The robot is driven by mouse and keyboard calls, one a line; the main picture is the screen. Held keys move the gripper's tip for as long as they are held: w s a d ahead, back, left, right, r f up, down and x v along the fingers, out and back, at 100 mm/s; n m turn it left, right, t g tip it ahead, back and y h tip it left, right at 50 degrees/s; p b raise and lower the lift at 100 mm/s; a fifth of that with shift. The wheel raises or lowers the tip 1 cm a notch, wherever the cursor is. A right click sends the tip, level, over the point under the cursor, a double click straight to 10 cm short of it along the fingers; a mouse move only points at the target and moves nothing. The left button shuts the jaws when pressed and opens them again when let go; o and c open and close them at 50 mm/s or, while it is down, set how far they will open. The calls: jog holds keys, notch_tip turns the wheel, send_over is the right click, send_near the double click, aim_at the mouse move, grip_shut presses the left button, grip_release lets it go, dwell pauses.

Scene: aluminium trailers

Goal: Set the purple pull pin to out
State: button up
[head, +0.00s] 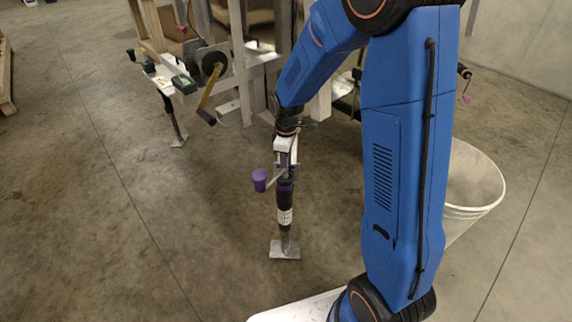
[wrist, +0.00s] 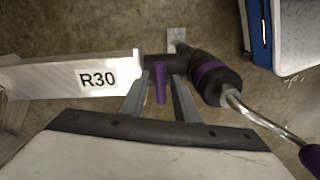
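The purple pull pin (wrist: 160,82) shows in the wrist view beside the black jack (wrist: 205,80) with a purple band. My gripper (wrist: 160,86) has its two grey fingers apart, one on each side of the pin. A gap shows between the pin and each finger, so I see no grip on it. In the head view the jack (head: 285,218) stands upright on its metal foot, below my arm's end. I cannot make out the pin there. The jack's crank has a purple handle (head: 259,180), which also shows in the wrist view (wrist: 311,158).
A pale beam labelled R30 (wrist: 97,78) runs left of the pin. In the head view, another trailer jack (head: 173,122) stands at the upper left. A white bucket (head: 470,190) stands right of my arm.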

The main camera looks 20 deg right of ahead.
grip_shut()
jog(key=shift+r, duration=2)
grip_release()
notch_tip(320, 180, up, 18)
jog(key=shift+f, duration=0.25)
jog(key=s+d+r+m+t, duration=0.1)
jog(key=s+d+r+m, duration=0.15)
jog(key=s, duration=0.55)
jog(key=s+d+r+m+t, duration=0.1)
jog(key=s+d+r+m, duration=0.15)
jog(key=s, duration=0.55)
jog(key=s+d+f+m+t, duration=0.1)
jog(key=s+m, duration=0.2)
jog(key=s, duration=0.4)
jog(key=s+d+f+m+t, duration=0.1)
jog(key=s+f+m, duration=0.1)
jog(key=s, duration=0.5)
jog(key=shift+s+d+m+t, duration=0.2)
jog(key=shift+d+m+t, duration=0.15)
jog(key=shift+m, duration=0.55)
